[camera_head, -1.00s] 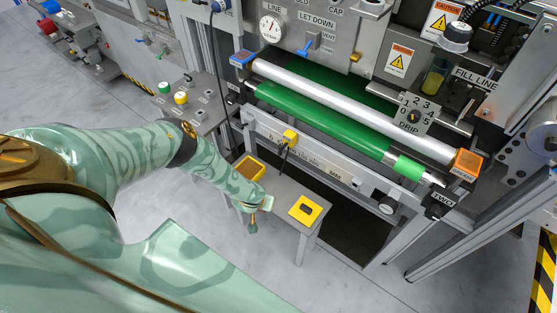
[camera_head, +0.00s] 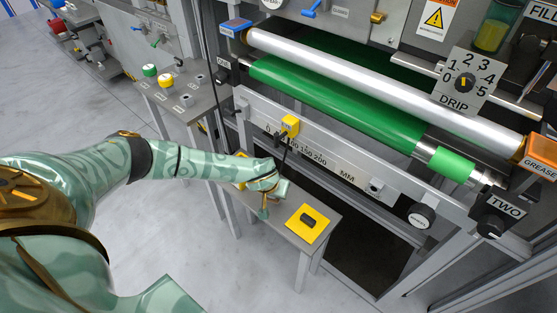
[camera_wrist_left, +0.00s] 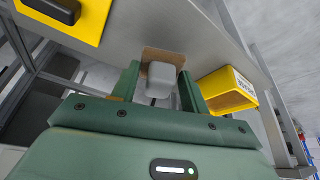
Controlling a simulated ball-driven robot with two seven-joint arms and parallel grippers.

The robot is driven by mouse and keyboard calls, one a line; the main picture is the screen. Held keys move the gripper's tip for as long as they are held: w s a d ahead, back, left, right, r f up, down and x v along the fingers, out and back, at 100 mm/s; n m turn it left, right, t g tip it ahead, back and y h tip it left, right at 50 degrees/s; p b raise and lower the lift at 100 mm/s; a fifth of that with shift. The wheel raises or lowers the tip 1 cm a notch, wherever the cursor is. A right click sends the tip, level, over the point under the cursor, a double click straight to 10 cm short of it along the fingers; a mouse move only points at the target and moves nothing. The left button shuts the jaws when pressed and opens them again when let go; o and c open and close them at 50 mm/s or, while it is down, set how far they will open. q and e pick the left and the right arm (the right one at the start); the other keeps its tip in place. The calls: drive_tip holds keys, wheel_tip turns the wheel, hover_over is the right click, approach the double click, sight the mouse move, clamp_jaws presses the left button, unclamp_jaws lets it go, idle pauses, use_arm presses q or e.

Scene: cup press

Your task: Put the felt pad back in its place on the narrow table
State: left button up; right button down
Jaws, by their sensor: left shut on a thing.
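My left gripper (camera_head: 271,190) is over the left half of the narrow grey table (camera_head: 331,211). In the left wrist view, my left gripper (camera_wrist_left: 160,90) is shut on a rounded grey block with a flat brown sheet at its far end, which looks like the felt pad (camera_wrist_left: 161,76). The brown sheet is close to the grey tabletop (camera_wrist_left: 120,45); I cannot tell if they touch. A yellow open box (camera_wrist_left: 228,92) with lettering is beside the right finger. In the head view it is mostly hidden behind my arm. My right gripper is not in view.
A yellow square with a black block (camera_head: 308,222) lies on the table's right half. Open floor is in front.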

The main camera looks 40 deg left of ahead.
use_arm(q)
drive_tip(key=shift+w+f+b, duration=0.4)
drive_tip(key=shift+f, duration=0.05)
wheel_tip(320, 180, down, 4)
drive_tip(key=shift+w+a+r+b, duration=0.15)
drive_tip(key=shift+r+b, duration=0.1)
drive_tip(key=shift+b, duration=0.85)
drive_tip(key=shift+r, duration=0.25)
drive_tip(key=shift+c, duration=0.5)
drive_tip(key=shift+f, duration=0.2)
drive_tip(key=o, duration=1)
